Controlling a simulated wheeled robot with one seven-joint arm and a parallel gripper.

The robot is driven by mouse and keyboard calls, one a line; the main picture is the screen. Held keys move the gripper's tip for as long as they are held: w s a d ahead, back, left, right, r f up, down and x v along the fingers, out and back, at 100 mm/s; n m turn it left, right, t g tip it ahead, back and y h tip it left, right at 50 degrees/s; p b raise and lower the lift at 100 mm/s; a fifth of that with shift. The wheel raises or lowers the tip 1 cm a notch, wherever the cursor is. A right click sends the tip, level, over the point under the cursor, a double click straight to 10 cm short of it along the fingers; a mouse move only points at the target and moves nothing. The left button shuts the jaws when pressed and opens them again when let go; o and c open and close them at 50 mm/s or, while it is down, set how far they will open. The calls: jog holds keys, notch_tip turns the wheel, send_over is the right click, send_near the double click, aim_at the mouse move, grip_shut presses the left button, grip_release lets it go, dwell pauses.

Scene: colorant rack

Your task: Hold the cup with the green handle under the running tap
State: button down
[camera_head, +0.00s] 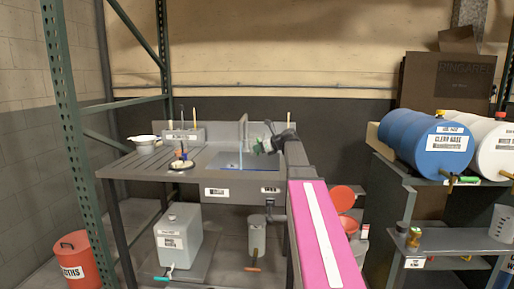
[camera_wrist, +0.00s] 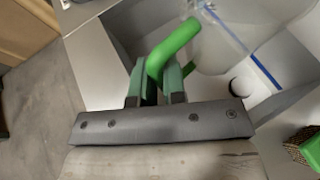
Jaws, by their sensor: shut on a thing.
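My gripper (camera_wrist: 155,85) is shut on the green handle (camera_wrist: 172,48) of a clear cup (camera_wrist: 225,42) in the wrist view. The cup is over the grey sink basin, whose dark round drain (camera_wrist: 240,86) shows below. A thin blue stream (camera_wrist: 262,68) crosses the view beside or behind the cup; I cannot tell from this view whether it enters it. In the head view my gripper (camera_head: 272,142) and the small cup (camera_head: 258,147) are right of the tap (camera_head: 243,127). The blue stream (camera_head: 240,158) falls left of the cup into the sink (camera_head: 228,166).
A white pot (camera_head: 143,141) and a dark plate (camera_head: 182,165) with small items are on the counter's left. A green brush (camera_wrist: 309,150) is at the wrist view's right edge. A shelf with a blue drum (camera_head: 425,138) stands at the right.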

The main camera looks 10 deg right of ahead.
notch_tip(320, 180, down, 7)
jog(key=w+a, duration=0.2)
dwell(1.0)
dwell(0.4)
jog(key=w+a, duration=0.3)
jog(key=w, duration=0.1)
jog(key=shift+a, duration=0.4)
dwell(1.9)
jog(key=s+d, duration=0.5)
jog(key=shift+s+d, duration=0.25)
jog(key=shift+s, duration=0.1)
